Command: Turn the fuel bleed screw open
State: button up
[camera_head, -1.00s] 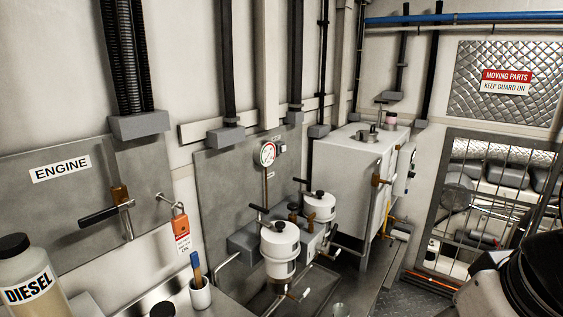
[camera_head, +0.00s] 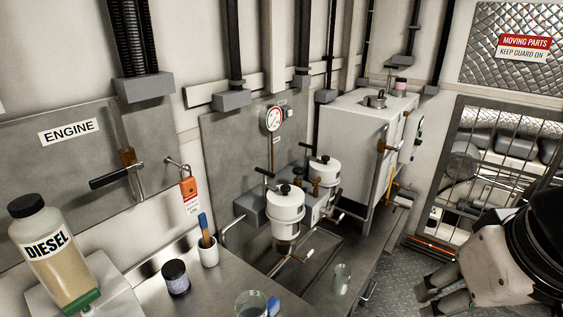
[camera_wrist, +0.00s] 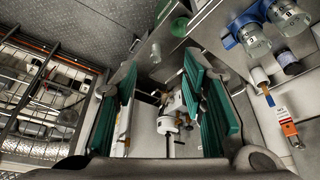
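Two white filter bowls, the front one (camera_head: 285,204) and the rear one (camera_head: 324,172), hang under a grey filter head (camera_head: 252,206) with black T-handles on top. Small brass fittings (camera_head: 316,184) sit between them; I cannot tell for sure which one is the fuel bleed screw. My gripper (camera_head: 436,292) is at the lower right in the head view, well apart from the filters. In the wrist view my gripper (camera_wrist: 158,82) has its teal finger pads wide apart, with nothing between them. A white filter bowl (camera_wrist: 168,124) shows beyond the gap, at a distance.
A diesel bottle (camera_head: 50,254), a dark jar (camera_head: 176,278), a brush cup (camera_head: 208,252) and glass jars (camera_head: 251,304) stand on the bench at left and front. A barred guard (camera_head: 480,185) is at right. The floor (camera_head: 410,275) between is clear.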

aim_at(315, 183)
jog(key=i+l, duration=0.35)
jog(key=l, duration=0.15)
jog(key=i+l, duration=0.35)
jog(key=l, duration=0.15)
jog(key=j+u, duration=0.05)
